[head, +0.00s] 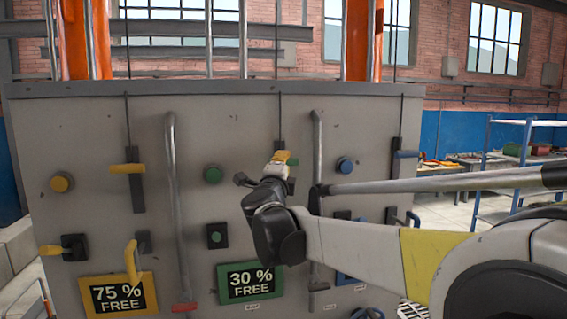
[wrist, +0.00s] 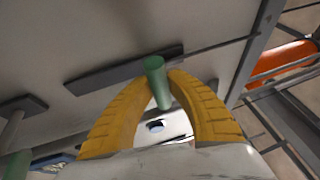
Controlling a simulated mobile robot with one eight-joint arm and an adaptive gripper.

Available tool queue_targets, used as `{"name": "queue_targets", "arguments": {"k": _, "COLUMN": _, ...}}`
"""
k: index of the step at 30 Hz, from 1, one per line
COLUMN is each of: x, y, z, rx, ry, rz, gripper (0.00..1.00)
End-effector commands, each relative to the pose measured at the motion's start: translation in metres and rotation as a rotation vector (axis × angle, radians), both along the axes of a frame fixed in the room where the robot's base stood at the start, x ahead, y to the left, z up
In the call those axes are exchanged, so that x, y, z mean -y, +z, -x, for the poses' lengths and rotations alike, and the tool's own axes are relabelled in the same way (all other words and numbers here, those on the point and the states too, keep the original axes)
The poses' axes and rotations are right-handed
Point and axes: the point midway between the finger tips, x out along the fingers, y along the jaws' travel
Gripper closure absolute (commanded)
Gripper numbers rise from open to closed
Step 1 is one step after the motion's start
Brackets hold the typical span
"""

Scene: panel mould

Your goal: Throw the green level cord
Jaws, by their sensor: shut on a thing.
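The green level cord's handle (wrist: 157,80) is a short green bar in front of a dark slotted plate (wrist: 115,75) on the grey panel. Its thin dark cord (wrist: 215,43) runs off from the plate in the wrist view. My gripper (wrist: 160,88) has its two yellow fingers on either side of the green handle, shut on it.
The grey panel (head: 75,130) also carries a yellow cord handle (head: 127,168) left and a blue one (head: 405,154) right. Vertical pipes (head: 172,200) (head: 317,140) stand either side of my gripper. Knobs (head: 213,174) and framed signs (head: 250,283) are nearby. Shelving (head: 505,160) stands right.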

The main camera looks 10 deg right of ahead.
Motion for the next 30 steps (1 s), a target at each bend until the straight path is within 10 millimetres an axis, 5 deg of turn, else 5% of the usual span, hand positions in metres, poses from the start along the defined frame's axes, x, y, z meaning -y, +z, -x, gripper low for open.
{"name": "queue_targets", "arguments": {"k": 12, "x": 0.0, "y": -0.093, "z": 0.0, "rx": 0.0, "ry": -0.001, "rz": -0.001, "gripper": 1.0}}
{"name": "queue_targets", "arguments": {"k": 24, "x": 0.0, "y": -0.102, "z": 0.0, "rx": -0.001, "ry": 0.0, "rz": -0.005, "gripper": 1.0}}
{"name": "queue_targets", "arguments": {"k": 25, "x": 0.0, "y": -0.102, "z": 0.0, "rx": -0.001, "ry": 0.0, "rz": -0.005, "gripper": 0.76}}
{"name": "queue_targets", "arguments": {"k": 27, "x": 0.0, "y": -0.102, "z": 0.0, "rx": 0.0, "ry": 0.0, "rz": -0.005, "gripper": 0.57}}
{"name": "queue_targets", "arguments": {"k": 30, "x": 0.0, "y": -0.101, "z": 0.0, "rx": -0.001, "ry": 0.0, "rz": -0.004, "gripper": 0.57}}
